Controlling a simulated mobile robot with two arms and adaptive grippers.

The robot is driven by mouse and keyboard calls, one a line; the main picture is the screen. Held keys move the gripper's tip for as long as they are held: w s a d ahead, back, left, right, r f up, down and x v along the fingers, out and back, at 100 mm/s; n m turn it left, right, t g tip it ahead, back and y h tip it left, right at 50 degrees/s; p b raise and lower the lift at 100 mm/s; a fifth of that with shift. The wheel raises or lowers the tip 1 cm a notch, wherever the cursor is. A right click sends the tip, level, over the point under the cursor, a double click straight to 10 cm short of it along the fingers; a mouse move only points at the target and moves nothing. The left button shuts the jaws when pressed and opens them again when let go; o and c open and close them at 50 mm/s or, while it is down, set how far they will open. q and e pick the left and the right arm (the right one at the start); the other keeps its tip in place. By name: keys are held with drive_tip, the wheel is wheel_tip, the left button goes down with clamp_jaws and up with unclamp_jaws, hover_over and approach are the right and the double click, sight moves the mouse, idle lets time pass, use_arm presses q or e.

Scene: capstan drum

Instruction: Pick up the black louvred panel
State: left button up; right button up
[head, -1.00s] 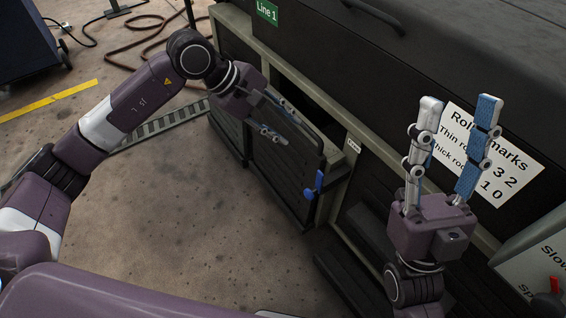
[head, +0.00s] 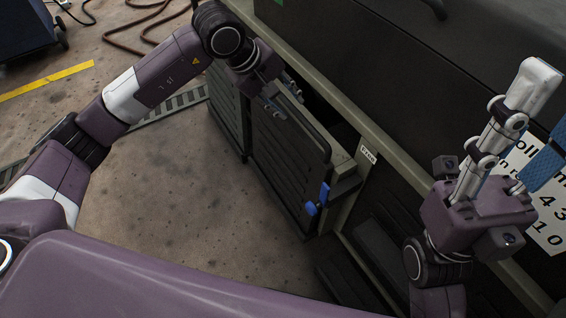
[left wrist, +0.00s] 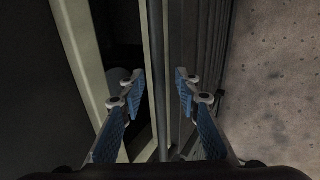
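The black louvred panel (head: 287,172) stands upright at the front of the machine, slightly out from it, with a dark bar along its top edge and a blue latch (head: 318,199) at its near end. My left gripper (head: 289,106) is open at the far part of the top edge. In the left wrist view the open fingers (left wrist: 160,76) stand either side of the bar, with gaps on both sides; the louvred face (left wrist: 207,45) is to the right. My right gripper (head: 548,112) is open and empty, pointing up, partly cut off at the right.
The machine's pale green frame (head: 345,125) runs behind the panel, with a dark opening beside it. Another louvred panel (head: 226,120) stands beyond it. A white marks sign (head: 543,215) is behind my right gripper. The concrete floor (head: 180,200) in front is clear.

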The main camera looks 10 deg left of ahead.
use_arm(q)
drive_tip(key=shift+w+d+f, duration=0.15)
drive_tip(key=shift+d+f, duration=0.05)
drive_tip(key=shift+f, duration=0.15)
clamp_jaws()
drive_tip(key=shift+w+r, duration=0.1)
drive_tip(key=shift+r, duration=0.15)
